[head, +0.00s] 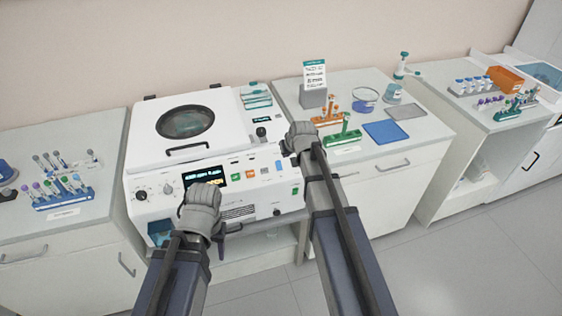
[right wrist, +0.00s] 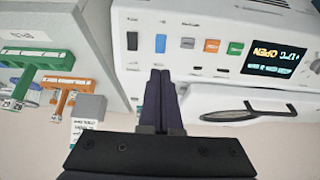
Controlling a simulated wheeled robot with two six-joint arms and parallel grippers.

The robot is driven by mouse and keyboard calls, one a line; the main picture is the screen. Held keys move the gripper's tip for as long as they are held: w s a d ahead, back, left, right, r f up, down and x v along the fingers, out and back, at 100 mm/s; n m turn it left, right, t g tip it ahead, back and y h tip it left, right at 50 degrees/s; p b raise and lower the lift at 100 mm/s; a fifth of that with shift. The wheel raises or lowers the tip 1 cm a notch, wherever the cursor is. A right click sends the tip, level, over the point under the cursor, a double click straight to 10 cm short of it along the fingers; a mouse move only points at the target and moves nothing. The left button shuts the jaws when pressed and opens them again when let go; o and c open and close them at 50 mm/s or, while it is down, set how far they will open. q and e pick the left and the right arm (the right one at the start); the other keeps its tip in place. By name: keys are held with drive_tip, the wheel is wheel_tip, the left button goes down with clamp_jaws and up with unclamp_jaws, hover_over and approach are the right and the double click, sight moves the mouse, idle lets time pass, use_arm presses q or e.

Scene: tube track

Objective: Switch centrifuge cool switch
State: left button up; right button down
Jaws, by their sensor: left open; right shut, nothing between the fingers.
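The white centrifuge (head: 215,150) stands on the bench with its lid down. Its front panel carries a row of switches and buttons. A blue switch (right wrist: 160,43), which I take to be the cool switch though its label is unreadable, sits just beyond the fingertips of my right gripper (right wrist: 160,73); a small gap seems to remain. The blue switch also shows in the head view (head: 278,165). My right gripper (head: 299,138) is shut and empty, at the panel's right end. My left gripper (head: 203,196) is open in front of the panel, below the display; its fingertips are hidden.
Black (right wrist: 132,41), grey (right wrist: 187,43), orange (right wrist: 211,46) and green (right wrist: 234,48) controls flank the blue switch. The lit display (right wrist: 268,58) reads "OPEN". Tube racks stand on the left bench (head: 65,195) and right bench, where a blue mat (head: 386,132) lies.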

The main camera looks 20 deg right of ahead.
sight(279, 163)
drive_tip(key=b+x, duration=1.1)
drive_tip(key=x, duration=0.2)
drive_tip(key=shift+w+f, duration=0.1)
drive_tip(key=shift+w, duration=0.1)
drive_tip(key=shift+w+f, duration=0.2)
drive_tip(key=shift+w, duration=0.05)
drive_tip(key=shift+w+f+b, duration=0.2)
drive_tip(key=shift+w+b, duration=0.15)
drive_tip(key=shift+b, duration=0.05)
drive_tip(key=shift+s+a+r, duration=0.1)
drive_tip(key=shift+s, duration=0.1)
